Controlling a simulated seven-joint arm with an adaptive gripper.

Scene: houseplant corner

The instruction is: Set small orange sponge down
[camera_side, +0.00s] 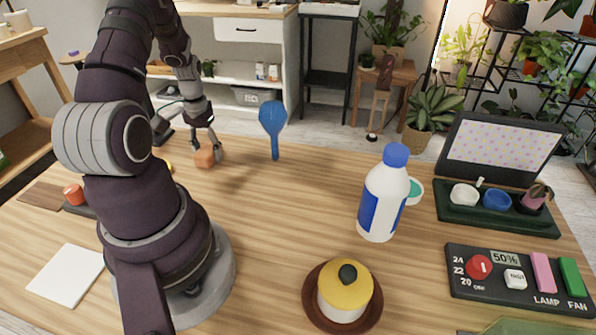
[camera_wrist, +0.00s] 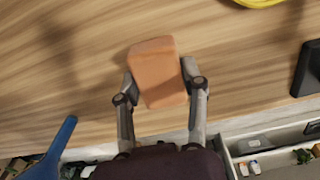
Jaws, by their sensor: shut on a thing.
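The small orange sponge (camera_wrist: 157,73) is a block between the two fingers of my gripper (camera_wrist: 160,82) in the wrist view. The fingers press on its two sides. In the side view, the sponge (camera_side: 205,155) shows at the far left part of the wooden table (camera_side: 270,220), and my gripper (camera_side: 207,142) reaches down on it from above. The sponge is at or close above the tabletop; I cannot tell whether it touches.
A blue scoop-shaped thing (camera_side: 272,128) stands right of the sponge. A white and blue bottle (camera_side: 384,195), a yellow-lidded pot (camera_side: 345,290), a control panel (camera_side: 515,278) and an open case (camera_side: 497,215) are further right. The table's middle is clear.

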